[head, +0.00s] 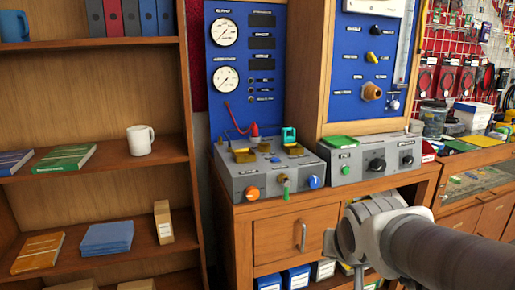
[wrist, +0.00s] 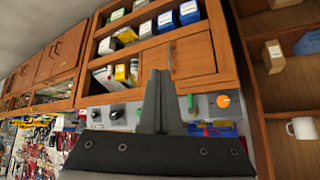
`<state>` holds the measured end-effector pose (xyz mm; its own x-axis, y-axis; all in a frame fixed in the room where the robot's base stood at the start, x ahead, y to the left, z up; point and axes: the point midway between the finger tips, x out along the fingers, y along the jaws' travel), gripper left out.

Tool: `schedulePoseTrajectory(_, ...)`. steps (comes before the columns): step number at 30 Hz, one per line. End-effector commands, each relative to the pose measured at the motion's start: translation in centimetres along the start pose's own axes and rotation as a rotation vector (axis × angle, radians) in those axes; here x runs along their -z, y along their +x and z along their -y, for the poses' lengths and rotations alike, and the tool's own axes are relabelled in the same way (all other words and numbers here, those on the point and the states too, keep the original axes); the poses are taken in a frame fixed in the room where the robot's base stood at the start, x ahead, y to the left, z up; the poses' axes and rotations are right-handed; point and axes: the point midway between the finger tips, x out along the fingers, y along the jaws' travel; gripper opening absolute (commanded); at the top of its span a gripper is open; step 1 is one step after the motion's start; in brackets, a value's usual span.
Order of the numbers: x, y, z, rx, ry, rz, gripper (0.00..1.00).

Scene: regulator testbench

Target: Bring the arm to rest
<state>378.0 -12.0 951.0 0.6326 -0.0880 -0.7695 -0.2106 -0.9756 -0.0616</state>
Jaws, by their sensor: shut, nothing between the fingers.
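My gripper (wrist: 160,75) shows in the wrist view with its two dark fingers together and nothing between them. It points toward the wooden bench, with the drawer front (wrist: 180,55) beyond the fingertips. In the head view my pale arm links reach in from the lower right in front of the bench (head: 270,210). The fingers cannot be made out there. The wrist view shows the room turned upside down. I see no contact between the gripper and the bench, though the exact gap cannot be told.
Grey control boxes (head: 262,182) with knobs stand on the bench below a blue gauge panel (head: 237,105). A wooden shelf (head: 100,165) at left holds a white mug (head: 140,140) and books. A side counter (head: 480,155) with tools stands at right. Boxes (head: 297,277) fill the space under the drawer.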

Motion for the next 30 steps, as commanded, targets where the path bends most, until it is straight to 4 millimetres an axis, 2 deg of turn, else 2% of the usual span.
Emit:
schedulePoseTrajectory(1, -0.6, -1.8, -0.2, 0.000, -0.021, 0.006, 0.00)
schedulePoseTrajectory(3, -1.9, -3.9, -0.6, 0.000, -0.058, 0.041, 0.00)
schedulePoseTrajectory(12, -8.8, -10.5, -1.5, 0.074, -0.215, 0.201, 0.00)
schedulePoseTrajectory(15, -6.7, -12.6, -1.3, 0.069, -0.215, 0.206, 0.00)
schedulePoseTrajectory(20, -4.4, -15.3, -1.1, 0.068, -0.213, 0.206, 0.00)
schedulePoseTrajectory(30, 1.2, -22.1, -0.5, 0.068, -0.212, 0.205, 0.00)
